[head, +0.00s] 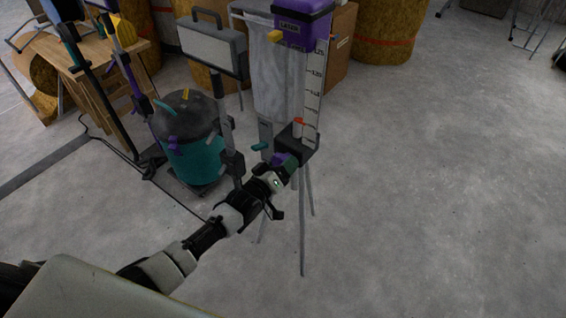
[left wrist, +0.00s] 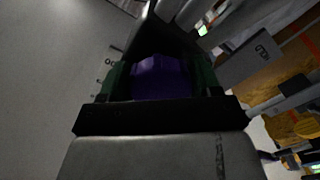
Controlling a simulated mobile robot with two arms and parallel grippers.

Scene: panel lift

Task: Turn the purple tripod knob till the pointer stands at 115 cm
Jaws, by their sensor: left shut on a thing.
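The tripod (head: 302,230) stands upright on the floor with a purple laser box (head: 302,28) on top. A white scale strip (head: 313,85) with dark marks runs down below the box. A red-orange pointer (head: 299,122) is low on the strip; its exact reading is too small to tell. The purple knob (head: 279,159) is on the dark block under the scale, and shows between the fingers in the left wrist view (left wrist: 162,78). My left gripper (head: 286,165) is shut on the knob. My right gripper is not in view.
A teal vacuum (head: 195,150) and a grey work lamp (head: 211,48) on a stand are left of the tripod. A wooden bench (head: 95,55) is at the back left, straw-coloured rolls (head: 386,30) behind.

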